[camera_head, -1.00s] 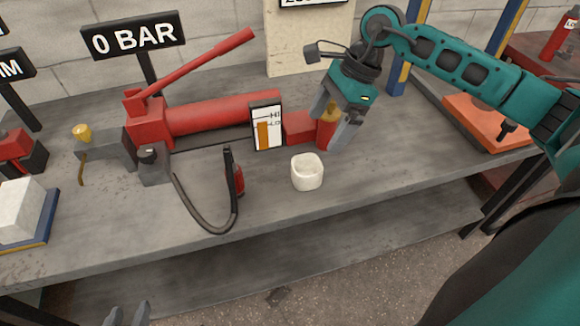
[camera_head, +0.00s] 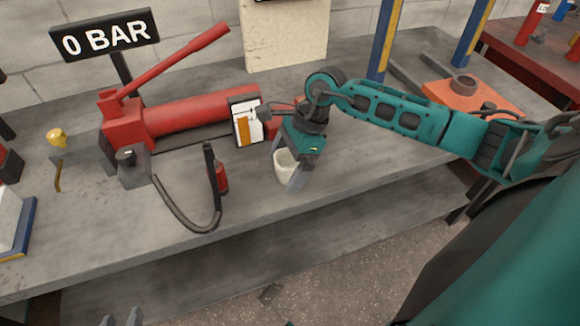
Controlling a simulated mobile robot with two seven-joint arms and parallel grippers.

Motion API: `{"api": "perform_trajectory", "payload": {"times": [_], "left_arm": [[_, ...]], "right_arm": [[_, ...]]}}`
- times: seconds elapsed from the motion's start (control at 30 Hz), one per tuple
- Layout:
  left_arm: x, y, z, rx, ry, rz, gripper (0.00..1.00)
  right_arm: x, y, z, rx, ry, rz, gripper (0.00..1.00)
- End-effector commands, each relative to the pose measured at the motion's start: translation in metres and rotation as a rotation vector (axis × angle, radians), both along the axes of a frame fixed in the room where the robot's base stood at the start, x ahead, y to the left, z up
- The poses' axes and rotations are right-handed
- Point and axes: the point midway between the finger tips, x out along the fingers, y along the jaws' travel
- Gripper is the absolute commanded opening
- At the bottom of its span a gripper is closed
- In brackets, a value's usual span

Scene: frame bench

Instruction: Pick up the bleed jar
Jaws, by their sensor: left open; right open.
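The bleed jar (camera_head: 281,173), a small white cup, stands on the grey bench near its front edge. My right gripper (camera_head: 289,163) is open and low over the jar, pointing down. One finger shows in front of the jar's right side. The other finger is mostly hidden, so I cannot tell whether either touches the jar. The gripper covers much of the jar's rim. My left gripper (camera_head: 120,319) shows only its fingertips at the bottom edge, apart and empty, below the bench top.
A red hand pump (camera_head: 196,112) with a raised lever and level gauge (camera_head: 246,124) stands behind the jar. A black hose (camera_head: 178,215) loops to its left. An orange block (camera_head: 470,97) sits back right. Bench front right is clear.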

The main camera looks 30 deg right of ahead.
Motion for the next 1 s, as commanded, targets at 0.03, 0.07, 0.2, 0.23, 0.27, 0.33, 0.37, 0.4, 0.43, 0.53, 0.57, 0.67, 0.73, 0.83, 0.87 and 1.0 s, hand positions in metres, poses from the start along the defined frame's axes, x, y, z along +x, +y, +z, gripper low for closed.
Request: {"api": "perform_trajectory", "payload": {"times": [0.03,0.07,0.2,0.23,0.27,0.33,0.37,0.4,0.43,0.53,0.57,0.67,0.73,0.83,0.87,1.0], "left_arm": [[0.0010,-0.0001,0.0009,0.000,-0.002,0.000,0.43],[0.0013,-0.0002,0.0011,0.000,-0.003,0.000,0.43],[0.0012,-0.0003,0.0011,0.000,-0.003,-0.002,0.43],[0.0011,-0.0001,0.0009,0.000,-0.003,-0.002,0.43],[0.0010,0.0000,0.0009,0.001,-0.003,-0.002,0.43],[0.0008,0.0004,0.0006,0.004,-0.002,-0.004,0.43],[0.0006,0.0006,0.0005,0.005,-0.002,-0.005,0.43],[0.0004,0.0007,0.0002,0.005,-0.002,-0.006,0.43],[0.0001,0.0009,0.0001,0.006,-0.001,-0.006,0.43],[-0.0013,0.0013,-0.0009,0.008,0.002,-0.007,0.43],[-0.0017,0.0014,-0.0012,0.008,0.003,-0.007,0.43],[-0.0029,0.0015,-0.0021,0.009,0.006,-0.009,0.43],[-0.0034,0.0015,-0.0024,0.009,0.007,-0.008,0.43],[-0.0036,0.0015,-0.0026,0.009,0.008,-0.008,0.43],[-0.0037,0.0015,-0.0027,0.009,0.008,-0.008,0.43],[-0.0036,0.0015,-0.0026,0.009,0.008,-0.008,0.43]], "right_arm": [[0.0001,0.0000,-0.0004,0.000,0.000,0.000,0.96],[0.0001,0.0000,-0.0003,0.000,0.000,0.000,0.96],[0.0001,0.0000,0.0000,0.000,0.000,0.000,0.93],[0.0001,0.0000,0.0000,0.000,0.000,0.000,0.90],[0.0001,-0.0001,0.0001,0.000,0.000,0.000,0.87],[0.0001,-0.0001,0.0002,0.000,0.000,0.000,0.80],[0.0001,-0.0001,0.0002,0.000,0.000,0.001,0.78],[0.0001,-0.0001,0.0002,0.000,0.000,0.000,0.74],[0.0002,-0.0001,0.0002,0.000,0.000,0.001,0.71],[0.0002,-0.0001,0.0003,0.000,0.000,0.001,0.61],[0.0002,-0.0001,0.0003,0.000,0.000,0.001,0.58],[0.0002,-0.0001,0.0004,0.000,-0.001,0.001,0.49],[0.0002,-0.0001,0.0004,0.000,-0.001,0.001,0.42],[0.0004,-0.0001,0.0006,0.000,-0.001,0.001,0.39],[0.0004,-0.0001,0.0006,0.000,-0.001,0.001,0.39],[0.0004,-0.0002,0.0013,0.000,-0.001,0.001,0.39]]}}
